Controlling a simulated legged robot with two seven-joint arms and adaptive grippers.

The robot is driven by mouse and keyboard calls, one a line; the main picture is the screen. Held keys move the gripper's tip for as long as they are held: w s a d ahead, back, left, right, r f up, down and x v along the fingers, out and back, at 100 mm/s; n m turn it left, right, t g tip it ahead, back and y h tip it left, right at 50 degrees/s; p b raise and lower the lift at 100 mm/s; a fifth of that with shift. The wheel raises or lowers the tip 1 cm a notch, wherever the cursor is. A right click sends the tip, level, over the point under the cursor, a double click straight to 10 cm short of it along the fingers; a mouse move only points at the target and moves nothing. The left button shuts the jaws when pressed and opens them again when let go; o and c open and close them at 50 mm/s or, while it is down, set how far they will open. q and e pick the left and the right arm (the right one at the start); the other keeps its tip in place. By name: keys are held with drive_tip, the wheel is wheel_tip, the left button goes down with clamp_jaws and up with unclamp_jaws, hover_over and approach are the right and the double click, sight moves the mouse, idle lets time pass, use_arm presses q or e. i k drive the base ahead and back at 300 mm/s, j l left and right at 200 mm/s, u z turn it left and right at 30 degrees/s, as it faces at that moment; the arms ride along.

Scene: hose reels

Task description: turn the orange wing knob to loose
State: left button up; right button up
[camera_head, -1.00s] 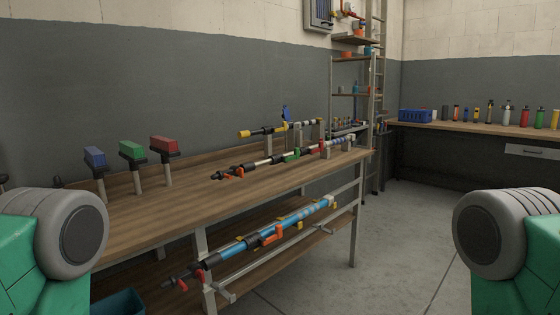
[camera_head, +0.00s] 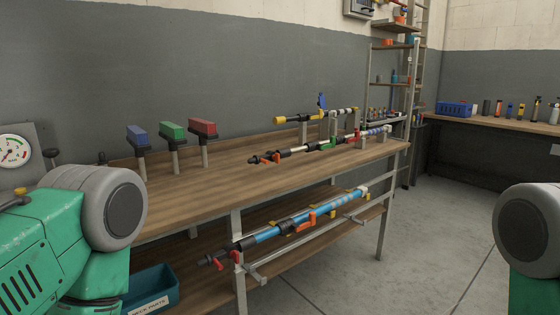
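Several orange parts show, and I cannot tell which is the wing knob. One orange piece (camera_head: 308,225) sits on the blue pole (camera_head: 268,235) on the lower shelf. A smaller orange piece (camera_head: 277,158) sits near the black front end of a pole (camera_head: 300,150) on the workbench top. Both are too small to tell how they are turned. Only green and grey upper parts of my arms show at the lower left and right edges. Neither gripper is in view.
The wooden workbench (camera_head: 230,192) runs along the grey wall. Blue, green and red blocks (camera_head: 202,127) stand on posts. A gauge (camera_head: 14,151) is at far left. A blue-green bin (camera_head: 152,291) sits below. Open floor (camera_head: 430,245) lies to the right.

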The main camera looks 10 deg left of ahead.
sight(276, 156)
drive_tip(key=i+l+u, duration=0.1)
drive_tip(key=i+u, duration=0.15)
drive_tip(key=i, duration=0.75)
